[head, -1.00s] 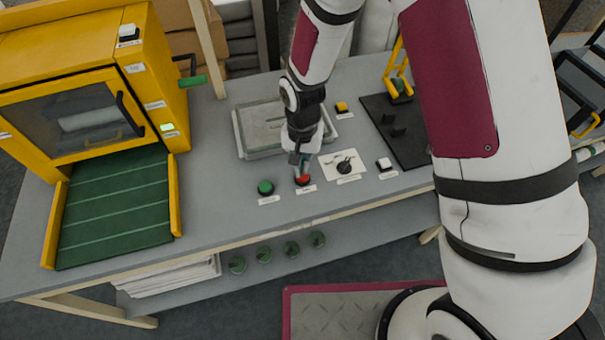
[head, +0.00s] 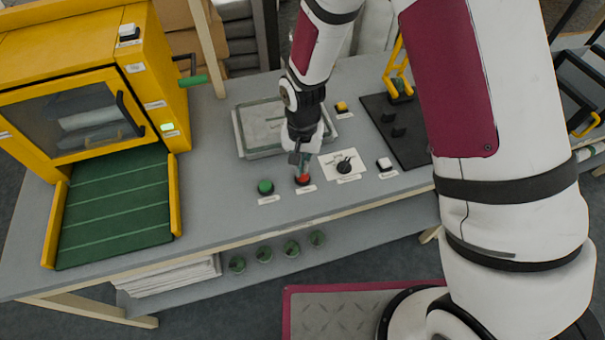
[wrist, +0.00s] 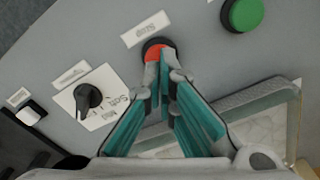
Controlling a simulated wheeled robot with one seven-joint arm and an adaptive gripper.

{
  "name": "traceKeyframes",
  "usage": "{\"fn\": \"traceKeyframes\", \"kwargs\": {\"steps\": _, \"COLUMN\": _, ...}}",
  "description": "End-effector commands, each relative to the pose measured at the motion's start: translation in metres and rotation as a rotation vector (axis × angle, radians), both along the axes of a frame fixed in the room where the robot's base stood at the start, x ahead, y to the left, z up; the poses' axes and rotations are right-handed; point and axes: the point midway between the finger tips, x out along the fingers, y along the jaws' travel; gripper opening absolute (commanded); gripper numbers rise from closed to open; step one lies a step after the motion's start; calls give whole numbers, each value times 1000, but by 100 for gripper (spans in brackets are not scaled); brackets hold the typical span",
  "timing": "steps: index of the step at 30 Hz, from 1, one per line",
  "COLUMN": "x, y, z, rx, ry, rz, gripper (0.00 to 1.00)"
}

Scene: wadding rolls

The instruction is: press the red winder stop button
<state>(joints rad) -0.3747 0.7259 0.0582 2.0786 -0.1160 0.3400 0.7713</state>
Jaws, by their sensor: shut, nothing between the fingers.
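The red stop button (head: 303,181) sits in a dark ring on the grey bench, with a small white label in front of it. In the wrist view the red button (wrist: 153,52) shows just beyond my fingertips and is partly covered by them. My gripper (head: 301,168) points down at the button with its fingers together and empty; it also shows in the wrist view (wrist: 164,58). The tips are at or right above the button's top; I cannot tell whether they touch or push it in.
A green button (head: 265,187) is close on the left. A black rotary switch (head: 345,166) and a white button (head: 384,163) are on the right. A lidded tray (head: 262,145) lies behind. A yellow machine (head: 150,90) stands at the left with a green ramp (head: 115,210).

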Motion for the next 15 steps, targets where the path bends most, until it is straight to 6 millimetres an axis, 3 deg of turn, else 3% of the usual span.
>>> {"fn": "traceKeyframes", "kwargs": {"steps": 15, "x": 0, "y": 0, "z": -6, "rx": -1, "ry": 1, "rz": 0, "gripper": 0}}
